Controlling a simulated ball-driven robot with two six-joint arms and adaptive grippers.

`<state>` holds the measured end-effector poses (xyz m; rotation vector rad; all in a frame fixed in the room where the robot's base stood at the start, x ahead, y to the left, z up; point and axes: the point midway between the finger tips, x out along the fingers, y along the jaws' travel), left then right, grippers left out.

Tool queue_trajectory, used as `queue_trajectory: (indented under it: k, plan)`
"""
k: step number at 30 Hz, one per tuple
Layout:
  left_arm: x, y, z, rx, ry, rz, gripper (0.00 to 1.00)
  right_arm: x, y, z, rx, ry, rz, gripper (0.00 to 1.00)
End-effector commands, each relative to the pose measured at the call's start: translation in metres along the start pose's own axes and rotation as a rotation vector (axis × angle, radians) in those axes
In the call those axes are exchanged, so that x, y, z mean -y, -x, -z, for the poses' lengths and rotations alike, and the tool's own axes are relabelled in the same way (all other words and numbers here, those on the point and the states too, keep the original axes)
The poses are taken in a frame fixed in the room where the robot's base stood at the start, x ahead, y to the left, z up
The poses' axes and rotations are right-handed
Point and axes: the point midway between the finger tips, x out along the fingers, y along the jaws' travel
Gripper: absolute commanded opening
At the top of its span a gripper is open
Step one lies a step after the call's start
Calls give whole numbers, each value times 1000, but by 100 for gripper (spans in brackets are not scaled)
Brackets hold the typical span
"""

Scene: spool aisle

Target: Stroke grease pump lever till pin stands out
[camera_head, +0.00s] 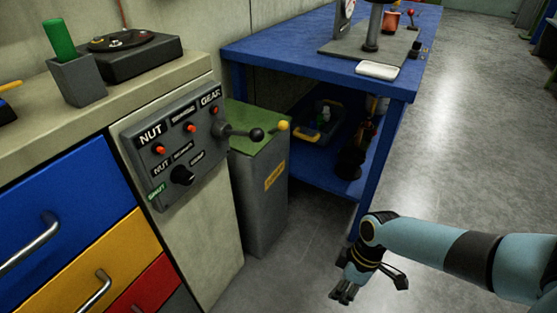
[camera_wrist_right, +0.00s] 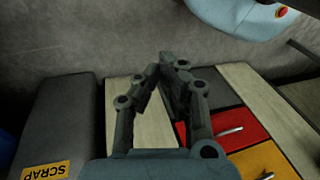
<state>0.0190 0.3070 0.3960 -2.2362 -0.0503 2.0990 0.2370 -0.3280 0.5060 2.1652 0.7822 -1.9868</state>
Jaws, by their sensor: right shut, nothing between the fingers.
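A grey control panel (camera_head: 150,178) with NUT and GEAR labels is fixed to the cabinet end in the head view. A dark lever with a black ball knob (camera_head: 256,135) sticks out to the right from its GEAR side. Red-orange buttons or lamps sit on its face. I cannot make out a standing pin. My right gripper (camera_head: 342,292) is low over the floor, right of the scrap bin and well apart from the panel. It is shut and empty; its fingers (camera_wrist_right: 168,66) also show in the right wrist view. My left gripper is not in view.
A grey scrap bin (camera_head: 258,205) with a green lid stands between the cabinet and a blue table (camera_head: 290,52). A yellow knob (camera_head: 283,125) shows by its lid. Coloured drawers (camera_head: 65,215) are at left. The floor at right (camera_head: 465,130) is clear.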

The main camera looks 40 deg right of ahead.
Motion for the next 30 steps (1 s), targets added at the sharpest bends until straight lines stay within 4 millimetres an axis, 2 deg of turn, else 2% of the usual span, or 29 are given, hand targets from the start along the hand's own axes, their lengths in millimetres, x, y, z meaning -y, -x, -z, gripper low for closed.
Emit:
queue_trajectory:
  k: [1, 6, 11, 18, 24, 27, 30]
  plan:
    - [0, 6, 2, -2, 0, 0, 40, -6, 20, 21, -29, 34, 10, 0]
    - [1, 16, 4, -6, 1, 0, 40, -17, 79, 81, -122, 157, 53, 0]
    - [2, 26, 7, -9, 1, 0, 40, -23, 140, 132, -205, 282, 80, 0]
    - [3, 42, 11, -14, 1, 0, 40, -27, 240, 199, -318, 454, 81, 0]
    - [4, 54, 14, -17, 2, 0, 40, -34, 315, 242, -390, 540, 33, 0]
    - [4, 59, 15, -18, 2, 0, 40, -42, 341, 255, -404, 562, -4, 0]
    - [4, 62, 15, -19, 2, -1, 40, -48, 358, 262, -411, 571, -28, 0]
